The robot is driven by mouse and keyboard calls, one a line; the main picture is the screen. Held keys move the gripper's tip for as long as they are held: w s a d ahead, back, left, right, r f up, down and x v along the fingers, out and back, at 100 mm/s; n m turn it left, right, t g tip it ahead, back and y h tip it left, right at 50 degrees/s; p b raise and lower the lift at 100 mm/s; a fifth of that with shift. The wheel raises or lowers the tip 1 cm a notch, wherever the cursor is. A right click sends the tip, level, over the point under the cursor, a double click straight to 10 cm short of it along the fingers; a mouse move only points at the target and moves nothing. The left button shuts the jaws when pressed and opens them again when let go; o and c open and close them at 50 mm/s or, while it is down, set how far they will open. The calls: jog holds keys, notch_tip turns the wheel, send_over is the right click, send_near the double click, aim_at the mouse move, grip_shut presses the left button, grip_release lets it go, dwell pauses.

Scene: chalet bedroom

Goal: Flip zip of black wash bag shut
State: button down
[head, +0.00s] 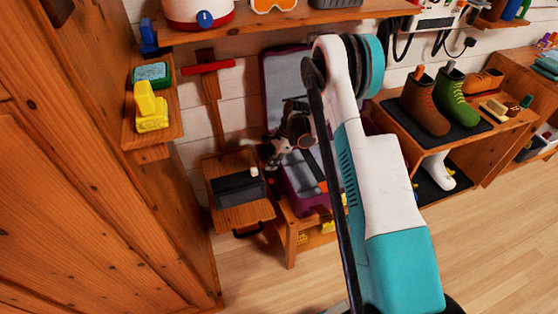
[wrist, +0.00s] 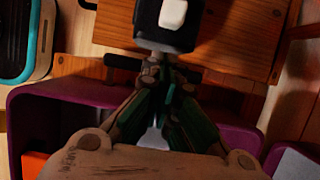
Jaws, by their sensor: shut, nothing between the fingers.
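The black wash bag (head: 240,190) sits on a small wooden stand (head: 224,216) in the head view, with a small white tab (head: 226,171) on its top. In the wrist view, one end of the bag (wrist: 150,37) shows at the top, with the white tab (wrist: 173,13) on it. My gripper (head: 271,160) is right of the bag and a little above it in the head view. In the wrist view my gripper's fingers (wrist: 165,72) come together just below the bag's end, shut and empty. I cannot tell whether they touch the bag. The zip line is not clear.
An open purple suitcase (head: 300,187) stands right of the bag, under my arm; its purple rim (wrist: 62,93) lies below my fingers in the wrist view. A wooden cabinet (head: 90,170) is at the left. A shelf with boots (head: 425,102) is at the right.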

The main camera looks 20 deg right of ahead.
aim_at(226, 182)
jog(key=shift+a, duration=1.1)
jog(key=a, duration=1.4)
jog(key=shift+a, duration=0.3)
jog(key=d, duration=0.2)
jog(key=d+r, duration=0.1)
jog(key=d, duration=0.1)
jog(key=shift+d+r, duration=0.1)
jog(key=shift+d, duration=0.2)
jog(key=p+v, duration=0.3)
jog(key=v, duration=0.5)
jog(key=shift+r, duration=0.4)
